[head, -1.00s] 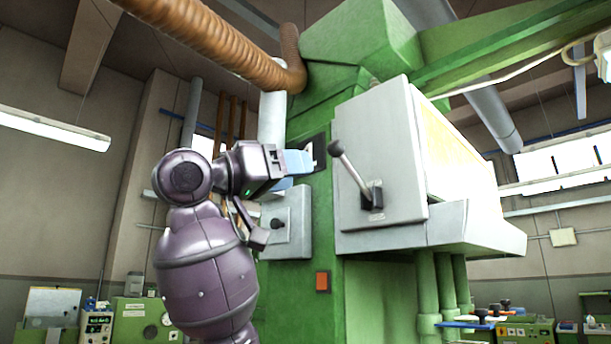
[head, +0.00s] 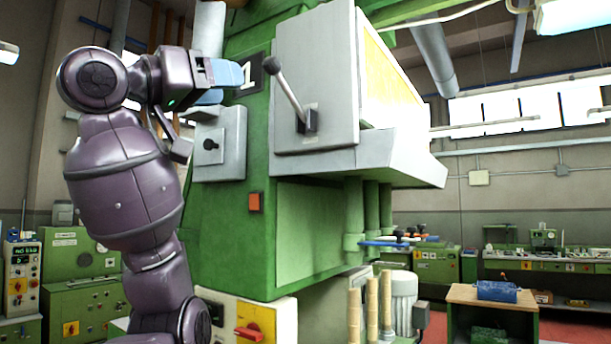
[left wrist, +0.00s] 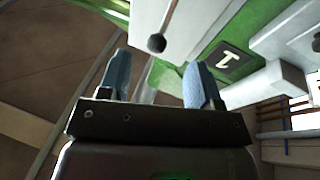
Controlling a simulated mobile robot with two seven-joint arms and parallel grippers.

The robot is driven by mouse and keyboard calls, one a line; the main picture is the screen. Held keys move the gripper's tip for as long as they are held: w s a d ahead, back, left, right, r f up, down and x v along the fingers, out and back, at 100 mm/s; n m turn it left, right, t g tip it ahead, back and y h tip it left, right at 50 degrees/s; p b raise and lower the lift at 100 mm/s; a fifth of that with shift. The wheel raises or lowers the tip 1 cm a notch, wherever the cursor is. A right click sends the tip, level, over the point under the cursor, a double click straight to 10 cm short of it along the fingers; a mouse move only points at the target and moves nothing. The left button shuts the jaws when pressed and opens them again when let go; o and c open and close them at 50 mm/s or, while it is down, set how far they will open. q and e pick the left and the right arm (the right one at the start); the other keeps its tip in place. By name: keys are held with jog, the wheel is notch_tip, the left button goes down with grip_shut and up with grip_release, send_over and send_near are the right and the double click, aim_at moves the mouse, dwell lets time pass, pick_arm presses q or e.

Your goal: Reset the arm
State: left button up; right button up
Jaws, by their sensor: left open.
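My left arm (head: 120,185) rises on the left of the head view, bent at the top. My left gripper (head: 226,85) points right, with blue fingers open and nothing visible between them. Its fingers are near the black "1" plate on the green machine (head: 230,225), left of a lever (head: 288,95) with a dark knob on the grey box. The left wrist view shows the two blue fingers (left wrist: 160,62) spread apart, with the lever's knob (left wrist: 156,44) beyond the gap. I cannot tell the exact distance to the machine. My right gripper is not in view.
A grey switch box (head: 220,145) sits just below the gripper. A red button (head: 255,203) and a yellow panel with a red switch (head: 250,330) are lower on the machine. A wooden table with a blue object (head: 497,291) stands at the right.

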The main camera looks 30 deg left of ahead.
pick_arm(q)
notch_tip(320, 180, up, 6)
jog(key=t, duration=0.5)
jog(key=w+d+f+m+y, duration=0.1)
jog(key=w+d+f+y, duration=0.25)
jog(key=w+f, duration=1.3)
jog(key=w+d+f+g, duration=0.1)
jog(key=w+f+g, duration=0.1)
jog(key=f, duration=1.5)
jog(key=w+d+f+g, duration=0.1)
jog(key=w+f, duration=0.2)
jog(key=f, duration=1.3)
jog(key=s+d+f+g+y, duration=0.15)
jog(key=s+f, duration=0.35)
jog(key=f, duration=0.9)
jog(key=s+f+g, duration=0.3)
jog(key=s+f, duration=0.2)
jog(key=f, duration=0.8)
jog(key=s+f+n+g+y, duration=0.1)
jog(key=s+f+g, duration=0.4)
jog(key=s+f, duration=1.3)
jog(key=s+n, duration=0.1)
jog(key=s, duration=0.2)
jog(key=shift+d+f+n+y, duration=0.15)
jog(key=shift+f+n+y, duration=0.15)
jog(key=shift+f, duration=0.1)
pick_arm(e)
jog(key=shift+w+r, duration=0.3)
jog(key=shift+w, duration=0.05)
